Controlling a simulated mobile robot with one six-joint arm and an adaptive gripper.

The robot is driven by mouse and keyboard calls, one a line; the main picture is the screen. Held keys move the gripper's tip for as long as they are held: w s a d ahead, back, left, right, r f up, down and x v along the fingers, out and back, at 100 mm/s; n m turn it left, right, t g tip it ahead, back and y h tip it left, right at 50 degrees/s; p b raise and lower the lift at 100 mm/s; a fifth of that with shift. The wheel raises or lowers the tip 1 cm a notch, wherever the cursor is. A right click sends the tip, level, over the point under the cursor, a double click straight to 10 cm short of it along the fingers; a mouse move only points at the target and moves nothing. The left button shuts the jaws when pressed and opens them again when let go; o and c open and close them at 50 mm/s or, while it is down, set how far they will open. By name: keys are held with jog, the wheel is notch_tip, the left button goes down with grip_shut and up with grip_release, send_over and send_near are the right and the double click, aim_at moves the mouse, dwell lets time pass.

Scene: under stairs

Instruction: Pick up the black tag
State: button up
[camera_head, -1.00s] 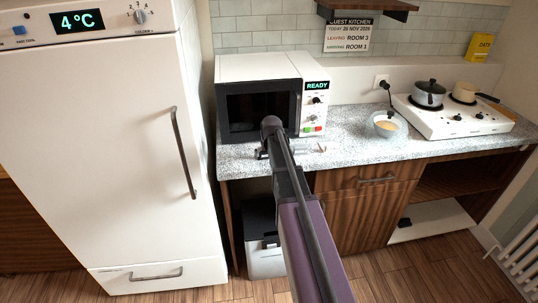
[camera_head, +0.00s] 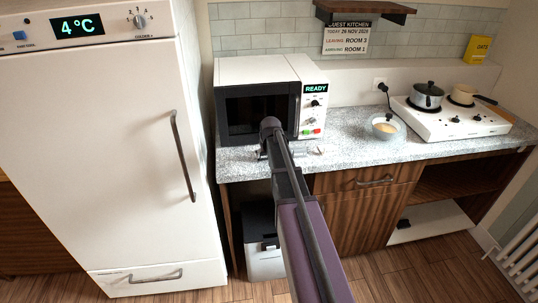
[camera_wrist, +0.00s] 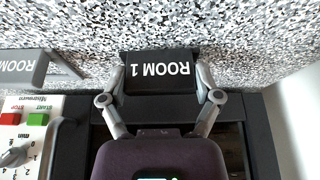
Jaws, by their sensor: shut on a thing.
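The black tag (camera_wrist: 160,56), with "ROOM 1" in white letters upside down in the wrist view, lies between the two fingers of my gripper (camera_wrist: 160,80). The fingers touch its left and right sides and are shut on it. It is over the speckled worktop; I cannot tell whether it still touches it. In the head view my gripper (camera_head: 262,153) is at the worktop in front of the microwave, and my arm hides most of the tag.
A grey tag (camera_wrist: 22,66) reading "ROOM" is at the left of the wrist view. The microwave (camera_head: 258,108) stands close behind my gripper. A bowl (camera_head: 385,128) and a hob (camera_head: 452,118) are to the right. The fridge (camera_head: 105,150) stands at the left.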

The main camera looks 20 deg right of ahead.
notch_tip(320, 180, up, 3)
jog(key=shift+f+p, duration=0.2)
jog(key=shift+p, duration=0.85)
jog(key=shift+s+d+r, duration=0.1)
jog(key=shift+s+r, duration=0.15)
jog(key=s+d, duration=0.4)
jog(key=s, duration=0.2)
jog(key=s+d+r+p, duration=0.1)
jog(key=s+d, duration=0.3)
jog(key=s, duration=0.3)
jog(key=shift+d, duration=0.2)
jog(key=shift+o, duration=1.3)
jog(key=c, duration=0.4)
jog(key=shift+c, duration=1)
notch_tip(320, 180, up, 11)
jog(key=p, duration=1.1)
jog(key=shift+w, duration=0.15)
jog(key=shift+a, duration=0.1)
